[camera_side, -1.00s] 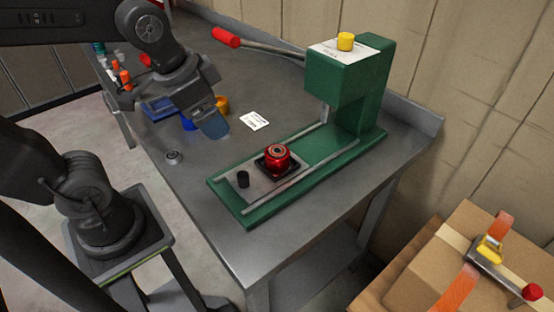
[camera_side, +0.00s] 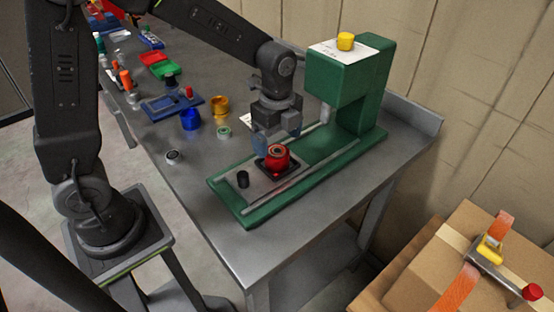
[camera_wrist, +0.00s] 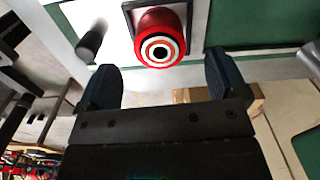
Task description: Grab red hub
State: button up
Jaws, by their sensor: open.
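The red hub (camera_side: 277,156) sits on a small dark square plate (camera_side: 262,167) on the sliding bed of the green press (camera_side: 345,85). In the wrist view the red hub (camera_wrist: 160,38) shows its ringed end, just beyond and between the fingertips. Whether a finger touches the hub cannot be told.
A black peg (camera_side: 243,179) stands on the bed left of the hub. A blue cup (camera_side: 190,119), a gold cup (camera_side: 220,106) and a greenish ring (camera_side: 224,132) stand on the table behind. A grey ring (camera_side: 173,156) lies nearer the edge. The front table strip is clear.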

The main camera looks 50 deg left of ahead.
aim_at(277, 150)
notch_tip(277, 150, down, 5)
jog(key=shift+r, duration=0.1)
jog(key=c, duration=1.2)
